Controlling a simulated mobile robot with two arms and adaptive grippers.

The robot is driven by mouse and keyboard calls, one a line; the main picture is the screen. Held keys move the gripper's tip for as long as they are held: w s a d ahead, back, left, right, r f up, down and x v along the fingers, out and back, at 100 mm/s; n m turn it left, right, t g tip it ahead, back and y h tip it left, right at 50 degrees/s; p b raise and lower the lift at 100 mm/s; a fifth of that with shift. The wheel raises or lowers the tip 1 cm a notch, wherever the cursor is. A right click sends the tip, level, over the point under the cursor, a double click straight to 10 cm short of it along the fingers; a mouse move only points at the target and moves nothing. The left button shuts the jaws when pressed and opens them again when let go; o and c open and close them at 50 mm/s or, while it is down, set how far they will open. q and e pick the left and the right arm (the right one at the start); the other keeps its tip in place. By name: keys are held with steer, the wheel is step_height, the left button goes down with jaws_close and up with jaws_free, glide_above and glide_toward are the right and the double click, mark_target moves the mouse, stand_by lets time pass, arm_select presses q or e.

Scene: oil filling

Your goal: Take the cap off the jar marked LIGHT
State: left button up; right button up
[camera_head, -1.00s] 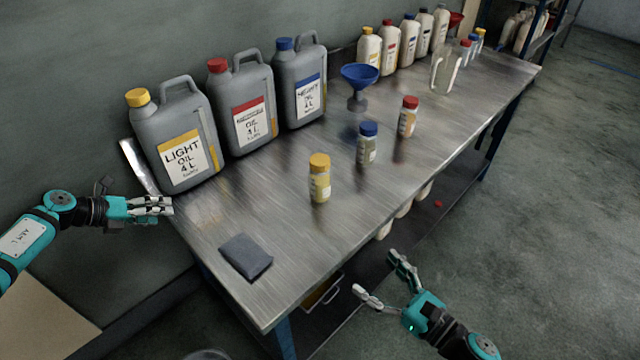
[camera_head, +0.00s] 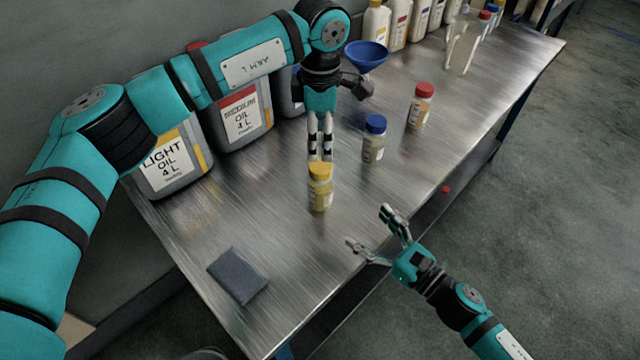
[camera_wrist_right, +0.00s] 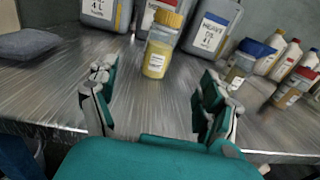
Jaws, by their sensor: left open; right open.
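The small jar (camera_head: 320,196) with yellow contents and a yellow cap (camera_head: 320,171) stands upright near the front middle of the steel table. Its label is too small to read. The jar also shows in the right wrist view (camera_wrist_right: 158,58), with its cap on. My left gripper (camera_head: 320,158) points down just behind and above the cap, fingers close together in this view; whether they touch the cap cannot be told. My right gripper (camera_head: 368,228) is open and empty off the table's front edge. In its wrist view the jar lies ahead, beyond the fingertips.
A blue-capped jar (camera_head: 374,140) and a red-capped jar (camera_head: 421,106) stand to the right. A blue funnel (camera_head: 366,56) stands behind. The LIGHT oil canister (camera_head: 172,172) and other canisters are partly hidden by my left arm. A dark cloth (camera_head: 238,275) lies near the left end.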

mark_target(329, 192)
steer(key=x, duration=1.5)
steer(key=shift+w+a, duration=0.2)
steer(key=shift+w, duration=0.05)
jaws_close()
